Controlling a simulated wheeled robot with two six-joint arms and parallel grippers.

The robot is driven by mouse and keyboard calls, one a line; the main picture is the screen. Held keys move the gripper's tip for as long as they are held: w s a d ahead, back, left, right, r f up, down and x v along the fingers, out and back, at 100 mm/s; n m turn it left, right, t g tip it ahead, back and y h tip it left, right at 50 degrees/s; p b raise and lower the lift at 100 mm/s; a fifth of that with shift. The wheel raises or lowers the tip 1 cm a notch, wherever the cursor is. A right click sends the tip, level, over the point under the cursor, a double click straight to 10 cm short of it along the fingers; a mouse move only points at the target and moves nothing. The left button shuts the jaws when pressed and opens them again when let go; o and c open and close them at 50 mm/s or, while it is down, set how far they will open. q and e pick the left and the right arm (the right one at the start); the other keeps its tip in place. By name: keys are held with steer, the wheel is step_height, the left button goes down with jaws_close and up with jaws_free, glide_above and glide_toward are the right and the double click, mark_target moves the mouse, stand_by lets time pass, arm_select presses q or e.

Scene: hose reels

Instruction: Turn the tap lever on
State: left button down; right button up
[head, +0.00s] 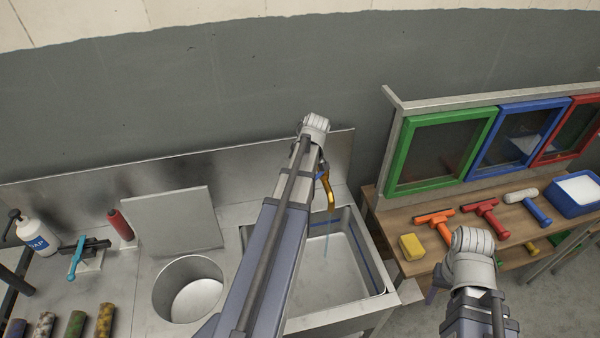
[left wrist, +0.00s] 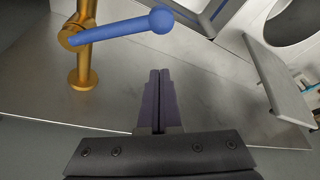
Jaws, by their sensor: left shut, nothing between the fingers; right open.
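The gold tap (head: 329,190) stands at the back of the sink basin, partly behind my left arm. Its blue lever (left wrist: 118,29) crosses the top of the left wrist view, ending in a round knob. The tap body (left wrist: 85,60) shows at upper left there. My left gripper (left wrist: 159,72) is shut and empty, its dark fingers just below and apart from the lever knob. In the head view its fingers are hidden behind my wrist. A thin bluish streak shows below the spout. My right gripper (head: 432,293) is open by the bench at right, mostly hidden by its wrist.
The sink basin (head: 377,282) is under the tap. A round bin opening (head: 190,285) and an upright metal plate (head: 170,222) are to the left, with a soap bottle (head: 38,237). The wooden bench (head: 415,268) at right holds squeegees and a yellow sponge (head: 411,246).

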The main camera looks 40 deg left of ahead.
arm_select(q)
steer(key=p+v, duration=0.7)
steer(key=v, duration=0.2)
steer(key=shift+w+d+r+p, duration=0.2)
steer(key=shift+d+r+p, duration=0.15)
steer(key=shift+p, duration=0.05)
arm_select(e)
step_height(320, 180, up, 9)
arm_select(q)
steer(key=s+d+f+m+h+b, duration=0.1)
steer(key=d+f+m+b, duration=0.35)
steer(key=d, duration=0.35)
steer(key=s+d+f+m+b, duration=0.1)
steer(key=d+f+m+b, duration=0.2)
steer(key=d+f+b, duration=0.35)
steer(key=s+d+f+m+h+b, duration=0.1)
steer(key=s+d+f+m+b, duration=0.2)
steer(key=d, duration=0.6)
steer(key=s+d+f+m+b, duration=0.4)
steer(key=d+m, duration=0.1)
steer(key=d, duration=0.2)
steer(key=s+d+f+m+b, duration=0.3)
steer(key=d+f+m, duration=0.1)
steer(key=d, duration=0.3)
steer(key=shift+s+d+f+m+g+h+b, duration=0.2)
steer(key=shift+s+f+m+g+h+b, duration=0.2)
steer(key=shift+f, duration=0.15)
arm_select(e)
step_height(320, 180, down, 22)
steer(key=shift+r, duration=0.1)
